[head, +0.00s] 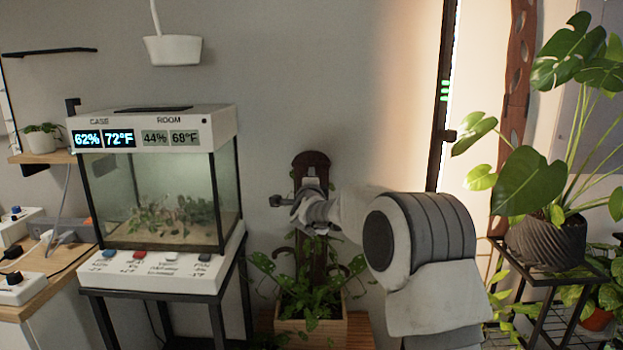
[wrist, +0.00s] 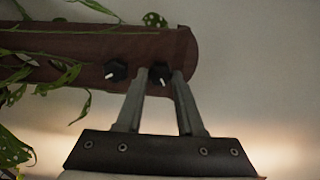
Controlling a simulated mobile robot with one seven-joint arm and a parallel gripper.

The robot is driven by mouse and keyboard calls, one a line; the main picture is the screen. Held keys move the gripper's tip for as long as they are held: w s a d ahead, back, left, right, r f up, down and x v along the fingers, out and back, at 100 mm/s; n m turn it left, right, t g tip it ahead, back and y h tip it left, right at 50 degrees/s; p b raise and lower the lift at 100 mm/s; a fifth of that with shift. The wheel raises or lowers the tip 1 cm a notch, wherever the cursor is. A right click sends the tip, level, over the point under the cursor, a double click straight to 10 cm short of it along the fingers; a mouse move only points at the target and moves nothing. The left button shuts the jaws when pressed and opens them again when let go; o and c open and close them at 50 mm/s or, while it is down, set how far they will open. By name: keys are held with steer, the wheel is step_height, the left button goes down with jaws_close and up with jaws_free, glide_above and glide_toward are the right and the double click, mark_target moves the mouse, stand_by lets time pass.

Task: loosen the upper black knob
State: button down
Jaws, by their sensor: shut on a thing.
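The brown plank (head: 311,160) stands upright behind the planter in the head view. It lies sideways across the wrist view (wrist: 60,42), its rounded end at the right. Two black knobs with white marks sit on its face near that end. The upper black knob (wrist: 158,75) is the one closer to the plank's end. The other black knob (wrist: 116,71) is to its left, outside the fingers. My gripper (wrist: 161,76) is shut on the upper knob, one finger at each side. In the head view, my gripper and wrist hide the knobs.
A wooden planter (head: 312,331) with leafy vines stands below the plank. A glass terrarium case (head: 160,200) on a black stand is at the left. A large potted monstera (head: 546,243) on a metal stand is at the right.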

steer(key=n+p, duration=0.3)
steer(key=n, duration=0.9)
steer(key=shift+a+r+p, duration=0.1)
steer(key=shift+p, duration=0.25)
steer(key=c, duration=0.5)
jaws_free()
steer(key=s+p, duration=0.1)
steer(key=s, duration=1.6)
steer(key=shift+s, duration=0.2)
